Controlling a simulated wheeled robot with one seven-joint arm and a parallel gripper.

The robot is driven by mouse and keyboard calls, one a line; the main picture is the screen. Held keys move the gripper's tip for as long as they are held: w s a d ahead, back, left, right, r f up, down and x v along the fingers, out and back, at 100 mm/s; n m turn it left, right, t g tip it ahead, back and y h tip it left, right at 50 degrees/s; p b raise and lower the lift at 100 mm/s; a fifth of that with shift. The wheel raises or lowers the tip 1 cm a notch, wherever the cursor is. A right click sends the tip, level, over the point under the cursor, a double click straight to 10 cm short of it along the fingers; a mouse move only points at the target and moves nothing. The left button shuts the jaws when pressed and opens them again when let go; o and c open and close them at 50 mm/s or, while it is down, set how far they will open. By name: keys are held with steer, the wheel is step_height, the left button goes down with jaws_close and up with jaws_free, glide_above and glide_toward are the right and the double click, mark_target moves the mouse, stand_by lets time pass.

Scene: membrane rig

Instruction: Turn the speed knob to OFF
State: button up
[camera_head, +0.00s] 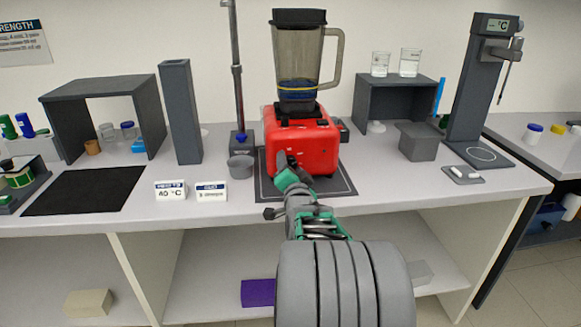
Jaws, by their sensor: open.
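A red blender base (301,135) stands on a dark mat (335,184) on the bench, with a tall clear jug (298,50) on top under a black lid. Some dark blue shows low in the jug. My gripper (285,162) is in front of the lower left part of the red base, at the end of my arm coming from below. It looks very close to the base front; I cannot tell if it touches. The speed knob cannot be made out, and my gripper covers part of the base's front. The jaws are open, and nothing is seen between them.
A grey cup (241,166) and a stand with a tall rod (238,90) are close left of the blender. A grey box (418,141) is to the right. The bench front right of the mat is clear.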

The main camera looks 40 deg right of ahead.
steer(key=shift+c, duration=0.6)
jaws_close()
steer(key=shift+f+b, duration=0.15)
steer(key=shift+b, duration=0.2)
steer(key=shift+f+n+b, duration=0.15)
steer(key=shift+n+b, duration=0.75)
steer(key=shift+b, duration=0.25)
steer(key=n+b, duration=0.3)
steer(key=b, duration=0.1)
steer(key=shift+f+b, duration=0.1)
steer(key=shift+b, duration=0.3)
steer(key=n+b, duration=0.5)
steer(key=shift+b, duration=0.35)
steer(key=shift+r+n+b, duration=0.25)
steer(key=shift+n+b, duration=0.6)
steer(key=shift+n, duration=0.25)
